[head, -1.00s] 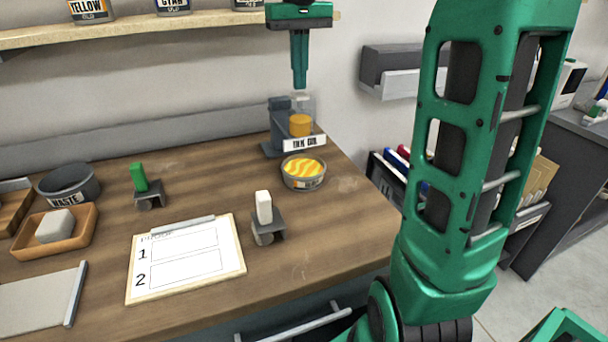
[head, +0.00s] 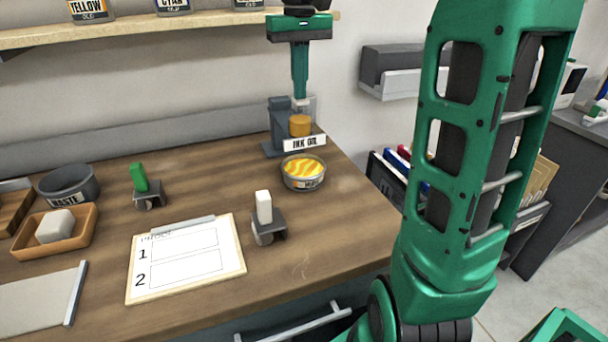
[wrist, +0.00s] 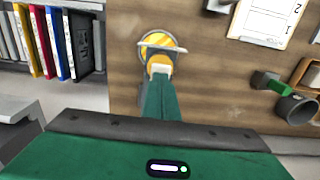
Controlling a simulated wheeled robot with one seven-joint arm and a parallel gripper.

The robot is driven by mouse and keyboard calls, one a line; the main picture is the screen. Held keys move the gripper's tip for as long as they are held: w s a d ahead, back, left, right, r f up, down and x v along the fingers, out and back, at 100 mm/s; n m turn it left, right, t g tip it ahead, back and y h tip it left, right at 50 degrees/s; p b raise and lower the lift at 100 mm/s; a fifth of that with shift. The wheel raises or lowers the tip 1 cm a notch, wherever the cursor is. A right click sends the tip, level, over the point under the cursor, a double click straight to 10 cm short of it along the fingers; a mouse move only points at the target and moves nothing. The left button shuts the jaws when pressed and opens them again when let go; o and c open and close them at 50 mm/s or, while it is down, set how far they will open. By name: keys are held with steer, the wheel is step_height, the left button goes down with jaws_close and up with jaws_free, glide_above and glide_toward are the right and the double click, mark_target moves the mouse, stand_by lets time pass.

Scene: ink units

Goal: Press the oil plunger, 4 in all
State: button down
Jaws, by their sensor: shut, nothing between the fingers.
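The ink oil dispenser (head: 280,128) stands at the back right of the wooden table, with an amber reservoir (head: 300,125) and an INK OIL label (head: 305,143). A round tin (head: 303,172) of yellow and orange streaked ink sits in front of it. My gripper (head: 299,95) points straight down onto the top of the dispenser, its fingers shut and empty. The fingertips hide the plunger top. In the wrist view my gripper (wrist: 159,75) covers part of the dispenser, and the ink tin (wrist: 155,43) shows beyond it.
A white-handled roller (head: 264,210), a green-handled roller (head: 140,180), a proof clipboard (head: 240,262), a waste bowl (head: 68,183) and a wooden tray (head: 90,236) stand on the table. A shelf (head: 160,30) with ink cans runs above. A grey wall holder (head: 385,80) is to the right.

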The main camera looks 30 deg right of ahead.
steer(key=shift+r, duration=1.3)
steer(key=shift+f, duration=0.25)
steer(key=shift+f, duration=1.1)
steer(key=shift+r, duration=1.35)
